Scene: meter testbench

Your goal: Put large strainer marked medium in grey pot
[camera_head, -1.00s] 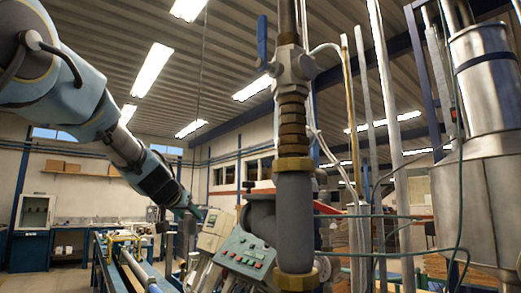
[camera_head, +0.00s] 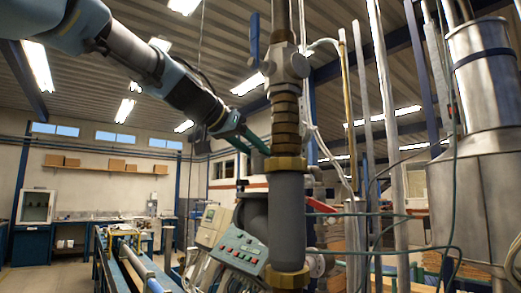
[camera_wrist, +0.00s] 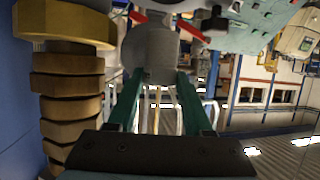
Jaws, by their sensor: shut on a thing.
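My gripper (camera_wrist: 161,77) comes in from the upper left, with two green fingers set apart. In the wrist view, its fingertips are shut on a grey rounded piece (camera_wrist: 150,48); I cannot read any marking that would identify it as the medium strainer. In the head view the fingertips and the held piece are hidden behind the brass-ringed column (camera_head: 286,112). A dark grey, pot-like body (camera_head: 253,212) stands below my gripper, partly behind the thick grey pipe (camera_head: 287,220). I cannot see inside it.
A green control box (camera_head: 238,250) with buttons sits low left of the grey pipe. A blue-handled valve (camera_head: 254,40) is above. A red part (camera_head: 320,206) sits to the right. A steel tank (camera_head: 485,150) and thin vertical pipes fill the right side.

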